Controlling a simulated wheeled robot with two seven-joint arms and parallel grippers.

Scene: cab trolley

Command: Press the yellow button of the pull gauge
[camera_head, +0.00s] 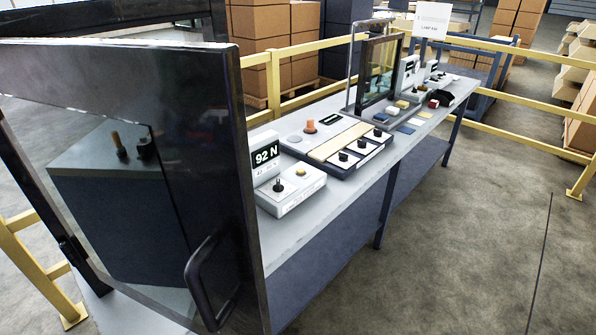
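A white gauge box (291,193) stands at the near end of the long grey bench. Its upright display (266,160) reads "92 N". A small yellow button (301,171) sits on its top to the right, and a black knob (277,186) sits to the left. The left side of the gauge is partly hidden behind the dark door frame. Neither of my grippers shows in this view.
A dark framed door (245,180) with a black handle (205,285) stands close on the left, beside the bench (290,235). A dark panel (345,155) with several knobs lies beyond the gauge. Yellow railings (330,42) run behind. The floor at right is clear.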

